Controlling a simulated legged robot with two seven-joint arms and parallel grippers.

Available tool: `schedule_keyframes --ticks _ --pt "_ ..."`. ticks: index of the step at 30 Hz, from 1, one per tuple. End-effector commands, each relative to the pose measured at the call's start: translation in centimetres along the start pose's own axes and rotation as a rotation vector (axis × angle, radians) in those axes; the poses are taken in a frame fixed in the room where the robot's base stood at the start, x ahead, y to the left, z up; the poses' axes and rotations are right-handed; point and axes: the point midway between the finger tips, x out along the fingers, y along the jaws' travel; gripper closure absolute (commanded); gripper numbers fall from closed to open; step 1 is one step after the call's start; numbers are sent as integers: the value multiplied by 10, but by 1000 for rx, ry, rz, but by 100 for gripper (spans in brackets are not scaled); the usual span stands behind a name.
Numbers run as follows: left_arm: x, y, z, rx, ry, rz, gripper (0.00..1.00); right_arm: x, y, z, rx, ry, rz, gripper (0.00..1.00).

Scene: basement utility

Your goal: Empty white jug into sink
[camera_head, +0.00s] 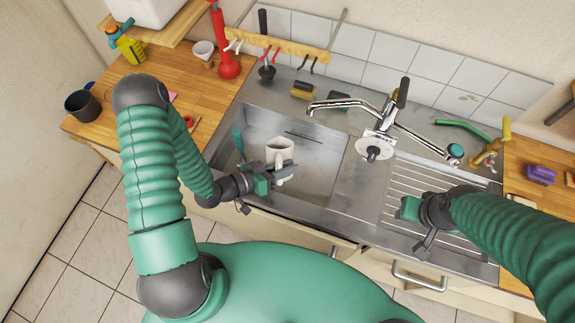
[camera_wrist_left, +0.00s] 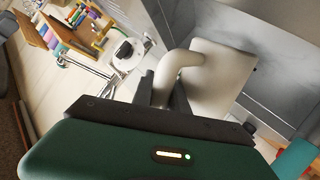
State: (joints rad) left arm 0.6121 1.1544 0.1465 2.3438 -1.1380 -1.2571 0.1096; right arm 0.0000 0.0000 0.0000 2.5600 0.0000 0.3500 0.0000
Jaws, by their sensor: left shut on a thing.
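The white jug (camera_head: 280,153) is over the left part of the sink basin (camera_head: 320,165), with its open top facing up toward my head camera. It looks roughly upright. My left gripper (camera_head: 284,172) is shut on the jug at its near side. In the left wrist view, the jug (camera_wrist_left: 222,82) has its curved handle (camera_wrist_left: 172,72) between my left fingers (camera_wrist_left: 160,92). What is inside the jug cannot be made out. My right gripper (camera_head: 408,210) is over the ribbed drainboard, away from the jug; its finger opening is not clear.
The faucet (camera_head: 345,104) reaches over the basin's back right. A teal-handled brush (camera_head: 238,140) stands at the basin's left. A red plunger (camera_head: 228,62) and a black mug (camera_head: 83,104) are on the left counter. A purple item (camera_head: 541,174) lies on the right counter.

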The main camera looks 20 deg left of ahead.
Motion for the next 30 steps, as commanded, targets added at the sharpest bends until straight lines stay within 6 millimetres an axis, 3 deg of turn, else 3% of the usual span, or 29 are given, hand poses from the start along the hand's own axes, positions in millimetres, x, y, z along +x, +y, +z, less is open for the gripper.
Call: schedule_keyframes --ticks 8,30 --pt "0 0 -1 -1 0 1 100 -1 0 0 0 0 0 64" --pt "0 0 -13 -165 -110 1 100 -36 0 -8 0 0 0 64"
